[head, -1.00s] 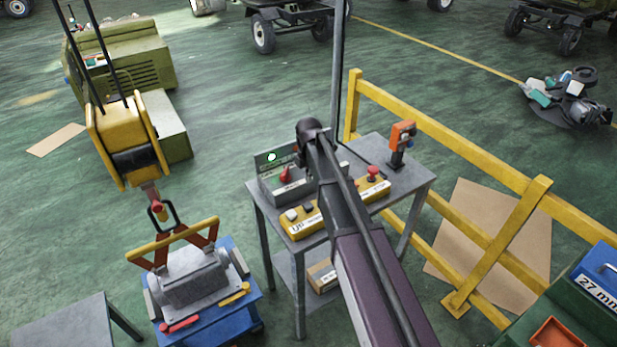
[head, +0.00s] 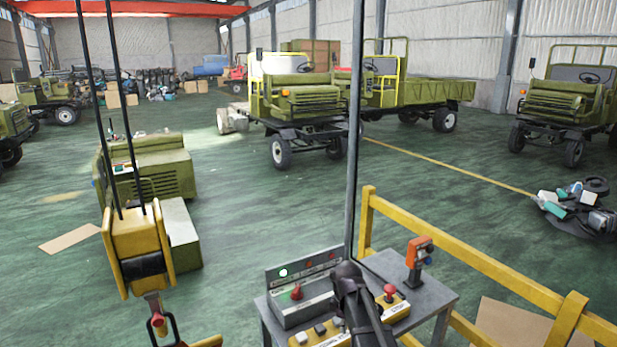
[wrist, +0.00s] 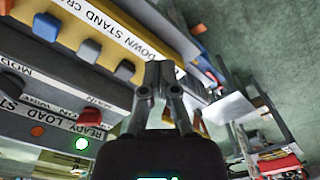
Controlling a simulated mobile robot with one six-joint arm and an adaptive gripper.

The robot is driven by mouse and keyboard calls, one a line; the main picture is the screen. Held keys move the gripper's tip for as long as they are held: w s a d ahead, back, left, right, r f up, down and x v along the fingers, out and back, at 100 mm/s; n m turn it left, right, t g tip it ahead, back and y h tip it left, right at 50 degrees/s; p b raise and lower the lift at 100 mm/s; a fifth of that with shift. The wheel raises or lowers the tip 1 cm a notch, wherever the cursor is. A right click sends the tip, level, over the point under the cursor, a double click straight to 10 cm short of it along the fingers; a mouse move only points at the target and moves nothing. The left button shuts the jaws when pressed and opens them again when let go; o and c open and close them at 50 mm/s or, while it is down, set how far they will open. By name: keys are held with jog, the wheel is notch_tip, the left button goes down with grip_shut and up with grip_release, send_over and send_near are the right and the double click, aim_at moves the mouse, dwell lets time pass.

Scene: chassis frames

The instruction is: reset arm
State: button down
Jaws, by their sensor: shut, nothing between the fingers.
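My gripper (wrist: 160,75) is shut and empty in the wrist view, its fingertips together beside the control boxes. In the head view my arm reaches up from the bottom edge over a small grey table (head: 437,300). On the table are a grey control box (head: 300,305) with a red knob and a lit green lamp, and a yellow button box (head: 325,335). The yellow box (wrist: 100,30) shows its buttons in the wrist view. My fingertips are hard to make out in the head view.
A yellow hoist block (head: 137,245) hangs at left on two dark lines. A yellow railing (head: 470,255) runs right of the table, and a thin grey post (head: 355,130) rises behind it. Green trucks (head: 310,105) stand farther back. Open green floor (head: 260,205) lies between.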

jog(key=s+d+f+m+b, duration=0.2)
jog(key=s+d+m, duration=0.1)
jog(key=s+m, duration=0.4)
jog(key=s+d+f+m+b, duration=0.2)
jog(key=s+d+f+m, duration=0.1)
jog(key=s+m, duration=0.4)
jog(key=shift+s+d+m+b, duration=0.3)
jog(key=shift+s+d, duration=0.15)
jog(key=shift+s, duration=0.1)
dwell(2.0)
